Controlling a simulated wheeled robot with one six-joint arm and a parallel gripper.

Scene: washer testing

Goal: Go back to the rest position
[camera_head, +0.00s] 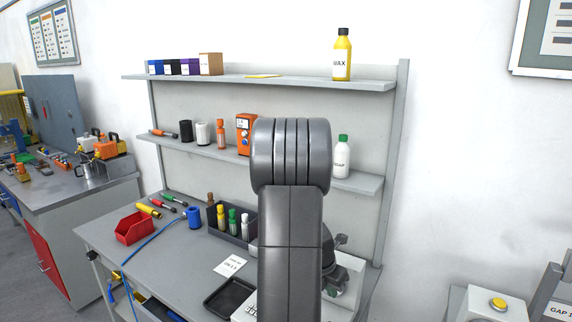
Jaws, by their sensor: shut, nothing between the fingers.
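A large grey link of my own arm stands upright in the middle of the head view, its rounded joint at the top. It hides part of the workbench (180,250) and of the shelves behind it. My gripper and its fingertips do not show. A dark device (329,262) shows partly beside the right edge of the link; I cannot tell its full shape.
Behind the bench, the upper shelf (290,81) holds small boxes and a yellow WAX bottle (342,58). The lower shelf (357,183) holds a white SOAP bottle (341,159). A red bin (135,232) and black tray (228,297) lie on the bench. A yellow button (498,303) is at right.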

